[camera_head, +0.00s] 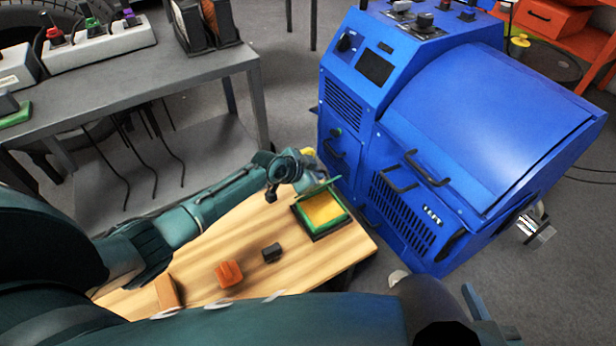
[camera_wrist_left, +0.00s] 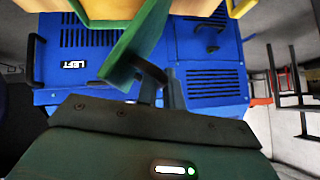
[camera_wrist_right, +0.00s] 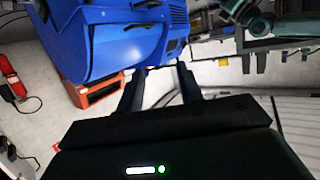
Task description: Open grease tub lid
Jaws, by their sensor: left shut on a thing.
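The green grease tub (camera_head: 346,222) with yellow grease inside sits near the far right end of the wooden table. Its green lid (camera_head: 318,188) stands tilted up along the tub's far side, and the grease is exposed. My left gripper (camera_head: 300,178) is at the lid's upper left edge and shut on it. In the left wrist view the lid (camera_wrist_left: 135,45) runs up from between the fingers (camera_wrist_left: 158,85). My right gripper (camera_wrist_right: 160,80) is open and empty, away from the tub, in the right wrist view.
The blue dynamometer (camera_head: 400,170) stands close beyond the table's right end. An orange block (camera_head: 229,273), a small dark block (camera_head: 271,253) and a brown block (camera_head: 167,291) lie on the table nearer me. A grey bench (camera_head: 190,75) stands at the back left.

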